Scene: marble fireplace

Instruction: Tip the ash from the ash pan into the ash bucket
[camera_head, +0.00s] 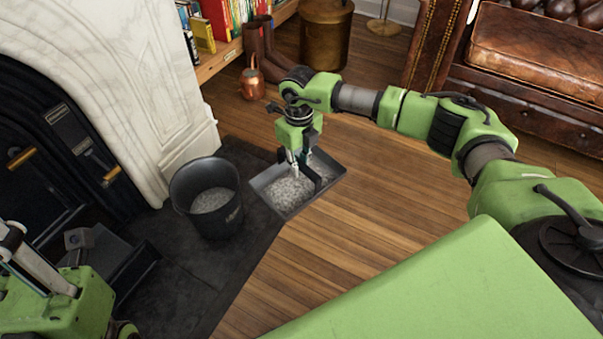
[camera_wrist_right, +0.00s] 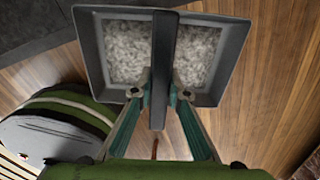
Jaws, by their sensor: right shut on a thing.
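The grey ash pan (camera_head: 328,192) holds pale grey ash (camera_head: 290,190) and looks about level. My right gripper (camera_head: 300,172) is shut on the dark bar that runs across the pan's middle. In the right wrist view, both fingers (camera_wrist_right: 158,92) close on this bar, with ash on both sides of it. The black ash bucket (camera_head: 207,222) stands upright on the dark hearth, left of the pan. Some grey ash shows inside it. The pan is beside the bucket, not over its opening. My left gripper (camera_head: 32,258) shows only partly at the lower left; its fingertips are unclear.
The marble fireplace (camera_head: 140,85) stands behind and left of the bucket. A dark metal box-like piece (camera_head: 130,272) lies on the hearth (camera_head: 190,285). A copper can (camera_head: 252,82) and brown boots (camera_head: 262,42) stand at the back. The wooden floor (camera_head: 385,210) to the right is clear.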

